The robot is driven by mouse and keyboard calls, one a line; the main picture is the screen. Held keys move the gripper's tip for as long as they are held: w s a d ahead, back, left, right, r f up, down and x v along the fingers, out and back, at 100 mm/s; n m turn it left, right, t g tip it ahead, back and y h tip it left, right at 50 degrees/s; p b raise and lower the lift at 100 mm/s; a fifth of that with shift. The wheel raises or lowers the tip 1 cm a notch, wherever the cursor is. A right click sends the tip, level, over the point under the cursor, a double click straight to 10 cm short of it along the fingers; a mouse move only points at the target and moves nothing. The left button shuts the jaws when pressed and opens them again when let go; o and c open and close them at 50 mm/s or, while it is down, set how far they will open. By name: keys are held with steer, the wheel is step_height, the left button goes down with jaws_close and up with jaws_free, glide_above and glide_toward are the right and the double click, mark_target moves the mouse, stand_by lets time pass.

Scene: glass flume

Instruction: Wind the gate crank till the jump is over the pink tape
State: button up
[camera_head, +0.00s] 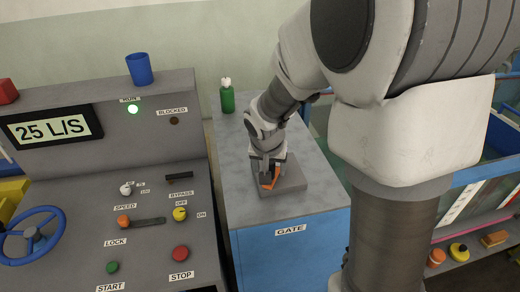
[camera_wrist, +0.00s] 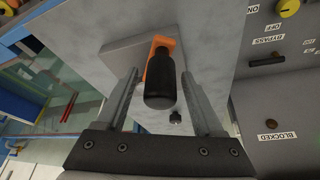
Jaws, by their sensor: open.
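The gate crank has an orange arm (camera_head: 268,181) and sits on a grey block (camera_head: 292,178) on top of the blue cabinet labelled GATE (camera_head: 291,230). In the wrist view its black knob (camera_wrist: 160,82) points toward the camera, with the orange arm (camera_wrist: 157,47) behind it. My gripper (camera_head: 268,172) is over the crank, its fingers (camera_wrist: 163,90) open on either side of the black knob. There are gaps between the knob and both fingers. The pink tape and the jump are not clear in either view; my arm hides much of the flume (camera_head: 485,170) at right.
The control panel at left has a blue wheel (camera_head: 32,238), a red STOP button (camera_head: 180,253), a yellow bypass knob (camera_head: 180,214) and a display (camera_head: 52,127) reading 25 L/S. A green bottle (camera_head: 227,98) stands behind the crank; a blue cup (camera_head: 139,69) is on the panel top.

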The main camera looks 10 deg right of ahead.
steer(key=shift+f, duration=0.1)
steer(key=shift+c, duration=0.2)
jaws_close()
stand_by(1.3)
